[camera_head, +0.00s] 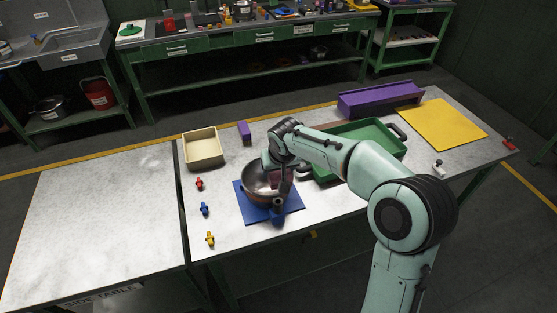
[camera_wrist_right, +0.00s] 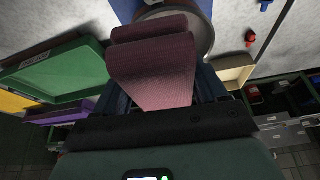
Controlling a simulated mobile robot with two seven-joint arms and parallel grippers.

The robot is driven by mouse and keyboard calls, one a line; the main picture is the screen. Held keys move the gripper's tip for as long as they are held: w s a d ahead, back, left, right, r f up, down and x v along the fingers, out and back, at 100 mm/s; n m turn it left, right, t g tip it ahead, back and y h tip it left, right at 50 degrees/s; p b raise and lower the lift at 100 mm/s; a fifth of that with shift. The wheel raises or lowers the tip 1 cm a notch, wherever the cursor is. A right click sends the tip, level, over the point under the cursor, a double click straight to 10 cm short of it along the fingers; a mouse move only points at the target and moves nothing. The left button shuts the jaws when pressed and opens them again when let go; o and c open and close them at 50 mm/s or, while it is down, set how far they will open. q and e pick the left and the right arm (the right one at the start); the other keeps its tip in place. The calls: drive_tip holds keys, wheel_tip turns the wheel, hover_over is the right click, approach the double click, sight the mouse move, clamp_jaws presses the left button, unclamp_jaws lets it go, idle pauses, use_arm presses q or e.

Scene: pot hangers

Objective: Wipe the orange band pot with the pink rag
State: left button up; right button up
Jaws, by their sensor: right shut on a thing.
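A steel pot (camera_head: 256,190) stands on a blue mat (camera_head: 245,212) on the table; I cannot make out an orange band on it. My right gripper (camera_head: 278,182) reaches down over the pot's right side. It is shut on the pink rag (camera_wrist_right: 155,65), which hangs folded in the right wrist view, with the pot (camera_wrist_right: 205,35) partly hidden behind it. The rag shows only as a small dark pink patch at the gripper in the head view. Whether the rag touches the pot is unclear. My left gripper is not in view.
A green tray (camera_head: 385,153) lies right of the pot, below a purple block (camera_head: 380,98) and beside a yellow mat (camera_head: 440,125). A cream bin (camera_head: 204,150) stands behind left. Small red (camera_head: 199,183), blue (camera_head: 204,208) and yellow (camera_head: 210,238) pegs line the left. The far-left tabletop is clear.

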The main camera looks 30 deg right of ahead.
drive_tip(key=shift+w+r+p, duration=0.1)
drive_tip(key=shift+r+p, duration=0.8)
drive_tip(key=shift+r, duration=1.5)
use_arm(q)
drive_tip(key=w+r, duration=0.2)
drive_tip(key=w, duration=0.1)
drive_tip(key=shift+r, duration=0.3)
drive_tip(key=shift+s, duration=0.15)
use_arm(e)
drive_tip(key=shift+f, duration=0.1)
